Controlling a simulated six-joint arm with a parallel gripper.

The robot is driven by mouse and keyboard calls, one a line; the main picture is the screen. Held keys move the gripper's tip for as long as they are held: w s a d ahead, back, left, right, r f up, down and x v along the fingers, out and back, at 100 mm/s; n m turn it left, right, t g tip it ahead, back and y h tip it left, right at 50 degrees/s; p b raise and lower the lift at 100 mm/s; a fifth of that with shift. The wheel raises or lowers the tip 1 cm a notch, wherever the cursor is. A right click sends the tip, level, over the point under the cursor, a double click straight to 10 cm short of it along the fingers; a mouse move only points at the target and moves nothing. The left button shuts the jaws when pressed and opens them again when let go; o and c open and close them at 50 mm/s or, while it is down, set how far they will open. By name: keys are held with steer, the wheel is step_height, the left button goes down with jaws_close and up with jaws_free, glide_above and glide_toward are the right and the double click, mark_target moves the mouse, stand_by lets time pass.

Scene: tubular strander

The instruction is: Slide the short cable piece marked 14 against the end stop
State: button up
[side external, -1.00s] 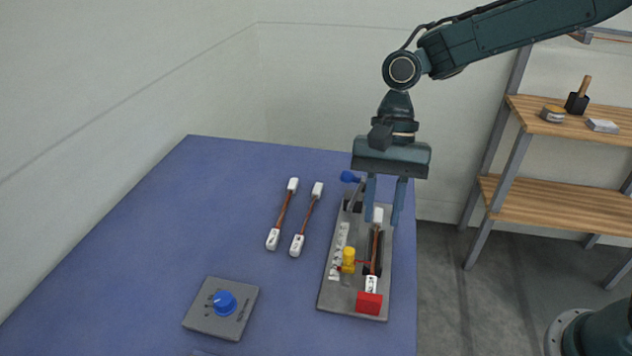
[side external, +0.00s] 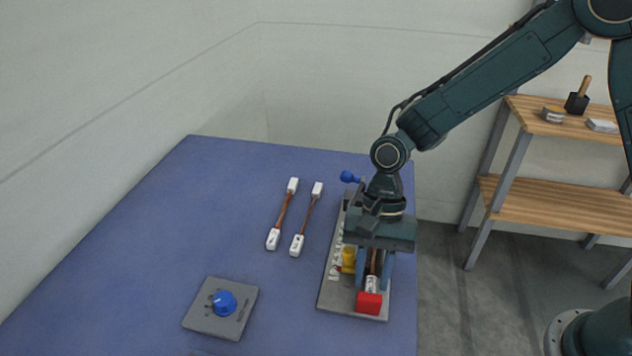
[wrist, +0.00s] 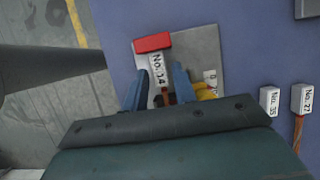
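The short cable piece marked 14 (wrist: 158,68) lies on the grey fixture plate (side external: 340,303), its white labelled end (side external: 372,284) right beside the red end stop (side external: 369,303); the stop also shows in the wrist view (wrist: 153,42). I cannot tell whether end and stop touch. My gripper (side external: 373,287) is low over the plate, pointing down. In the wrist view its two blue fingers (wrist: 160,70) stand apart, one on each side of the cable piece, with gaps visible. The far end of the piece is hidden under my gripper.
A yellow part (side external: 348,260) stands on the plate just left of my fingers. A blue-knobbed lever (side external: 349,177) is at the plate's far end. Two other cable pieces (side external: 283,214) (side external: 307,220) lie to the left. A grey box with a blue dial (side external: 224,303) sits nearer the front.

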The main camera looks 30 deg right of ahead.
steer(key=shift+s+f, duration=0.1)
steer(key=shift+f, duration=0.05)
jaws_close()
steer(key=shift+s+a, duration=0.1)
steer(key=shift+a, duration=0.05)
steer(key=shift+s+a, duration=0.5)
steer(key=shift+s, duration=0.05)
